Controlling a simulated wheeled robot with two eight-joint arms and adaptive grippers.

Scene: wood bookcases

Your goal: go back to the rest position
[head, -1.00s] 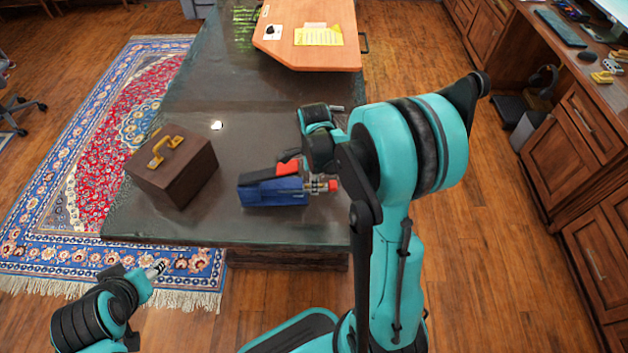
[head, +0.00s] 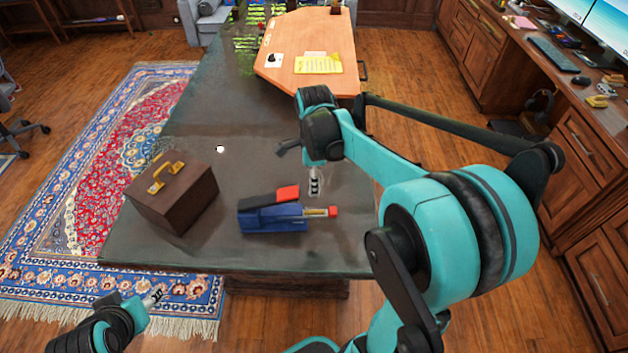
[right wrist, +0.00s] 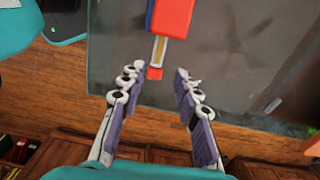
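My right gripper (head: 314,182) hangs over the dark table, close beside the right end of a blue and red tool-like object (head: 270,217). In the right wrist view its two fingers (right wrist: 155,74) are spread apart with nothing between the pads. The object's red end (right wrist: 155,73) shows just beyond the fingertips. My left gripper (head: 153,297) is low at the left, in front of the table's near edge and over the rug. It is small and nothing shows in it; whether its fingers are apart is unclear.
A dark brown box with a yellow handle (head: 172,190) stands on the table (head: 200,120), left of the blue object. Wooden cabinets (head: 580,130) line the right side.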

